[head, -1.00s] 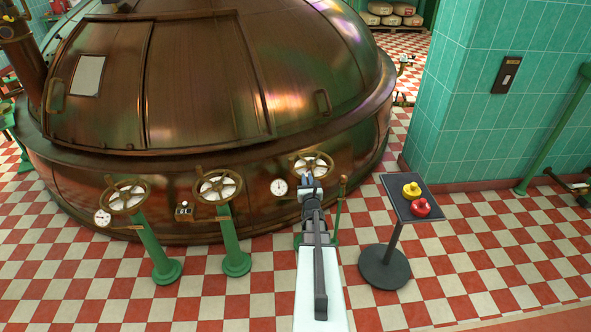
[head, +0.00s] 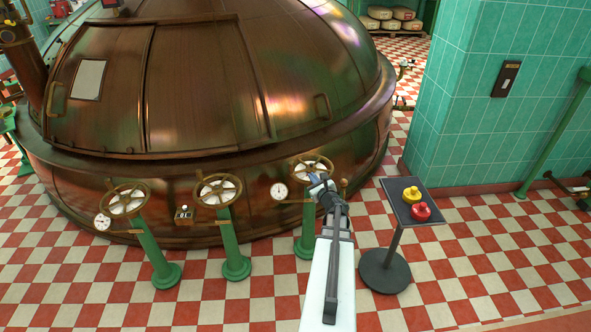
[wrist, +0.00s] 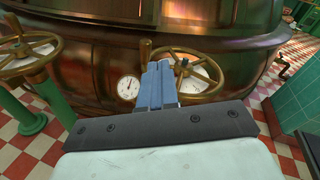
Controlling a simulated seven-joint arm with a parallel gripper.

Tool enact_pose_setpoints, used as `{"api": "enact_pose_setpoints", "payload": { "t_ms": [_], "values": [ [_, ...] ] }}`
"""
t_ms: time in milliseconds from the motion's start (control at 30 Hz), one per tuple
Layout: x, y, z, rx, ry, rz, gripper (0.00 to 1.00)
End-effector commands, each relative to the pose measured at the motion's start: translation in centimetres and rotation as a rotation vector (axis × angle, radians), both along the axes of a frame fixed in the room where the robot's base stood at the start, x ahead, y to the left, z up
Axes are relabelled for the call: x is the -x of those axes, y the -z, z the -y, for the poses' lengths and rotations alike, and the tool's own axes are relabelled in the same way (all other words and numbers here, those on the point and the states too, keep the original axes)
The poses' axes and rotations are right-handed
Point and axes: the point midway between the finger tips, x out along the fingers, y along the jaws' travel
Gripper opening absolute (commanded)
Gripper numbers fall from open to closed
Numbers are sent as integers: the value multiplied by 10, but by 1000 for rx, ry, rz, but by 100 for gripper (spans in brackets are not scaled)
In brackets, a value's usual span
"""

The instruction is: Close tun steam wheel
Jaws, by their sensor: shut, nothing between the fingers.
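Three brass handwheels with pale faces stand on green pedestals before the copper vessel (head: 90,185): a left wheel (head: 126,200), a middle wheel (head: 218,189) and a right wheel (head: 316,164). I cannot read which one is the tun steam wheel. My gripper (head: 318,180) is at the near side of the right wheel, hiding part of it. In the wrist view its blue fingers (wrist: 160,82) are together and empty, overlapping the left part of that wheel (wrist: 200,72). An upright brown knob (wrist: 145,50) shows just left of the fingers; I cannot tell whether they touch it.
A dark stand (head: 407,202) with yellow and red buttons is right of my arm. A white gauge (head: 279,190) sits left of the right wheel. A green tiled pillar (head: 470,110) rises at right. Checkered floor is open in front.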

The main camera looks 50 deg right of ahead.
Motion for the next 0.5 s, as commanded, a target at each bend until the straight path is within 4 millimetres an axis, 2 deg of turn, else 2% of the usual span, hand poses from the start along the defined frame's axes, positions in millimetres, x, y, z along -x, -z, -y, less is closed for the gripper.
{"api": "enact_pose_setpoints", "payload": {
  "t_ms": [200,500],
  "values": [
    [-4,15,-12,-143,-45,-14,0],
    [-5,16,-13,-299,-27,62,0]
  ]
}}
